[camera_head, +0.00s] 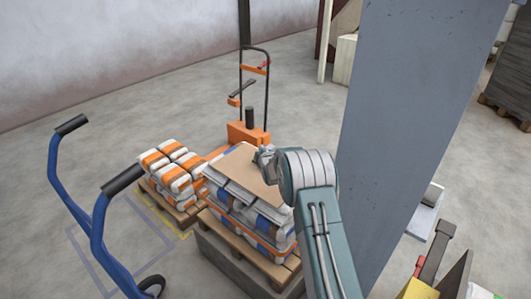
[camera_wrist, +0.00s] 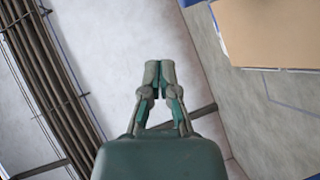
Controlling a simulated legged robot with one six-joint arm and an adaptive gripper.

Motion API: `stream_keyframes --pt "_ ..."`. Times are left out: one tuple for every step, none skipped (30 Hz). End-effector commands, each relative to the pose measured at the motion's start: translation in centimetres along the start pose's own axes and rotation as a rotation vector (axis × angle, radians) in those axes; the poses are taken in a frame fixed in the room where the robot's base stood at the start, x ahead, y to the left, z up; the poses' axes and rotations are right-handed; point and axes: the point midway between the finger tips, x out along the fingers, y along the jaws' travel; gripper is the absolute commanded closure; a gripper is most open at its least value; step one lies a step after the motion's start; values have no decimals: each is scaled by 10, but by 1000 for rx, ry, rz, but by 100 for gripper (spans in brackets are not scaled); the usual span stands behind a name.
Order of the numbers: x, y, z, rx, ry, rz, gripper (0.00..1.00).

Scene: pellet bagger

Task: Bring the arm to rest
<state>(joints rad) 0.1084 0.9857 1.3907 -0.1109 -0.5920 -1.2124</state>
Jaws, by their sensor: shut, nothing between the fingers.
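My gripper (camera_wrist: 159,75) is shut and empty in the wrist view, with its two fingertips together. In the head view my gripper (camera_head: 263,154) shows small at the end of my teal arm, in front of a cardboard sheet on a bag stack. From this view I cannot tell how far it is from the cardboard. My arm reaches up from the bottom of the head view, and its wrist hides part of the stack's right side.
The bag stack (camera_head: 225,200) stands on a pallet, topped by cardboard (camera_head: 245,172). Orange-striped bags (camera_head: 172,178) sit on another pallet to its left. An orange pallet truck (camera_head: 246,132) stands behind. A grey column (camera_head: 410,110) rises close right of my arm. A blue hand truck (camera_head: 98,225) is at left.

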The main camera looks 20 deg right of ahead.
Motion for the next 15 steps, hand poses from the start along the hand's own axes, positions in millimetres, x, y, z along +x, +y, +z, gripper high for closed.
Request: stream_keyframes --pt "-8 2 -1 0 1 1 100" --pt "-12 4 0 0 1 1 100" --pt "-17 4 0 1 1 0 100" --pt "-20 5 1 1 1 0 100" --pt "-24 7 2 1 2 1 100" --pt "-28 7 3 2 1 0 100" --pt "-30 8 3 2 1 0 100" --pt "-33 8 4 3 1 -1 100" --pt "-35 9 5 4 1 0 100" --pt "-37 9 6 5 1 0 100" --pt "-38 10 6 5 1 0 100" --pt "-40 11 6 8 0 -1 100" --pt "-41 13 5 12 -1 -3 100" --pt "-43 17 3 18 -2 -6 100" --pt "-48 23 -1 31 -5 -13 100"
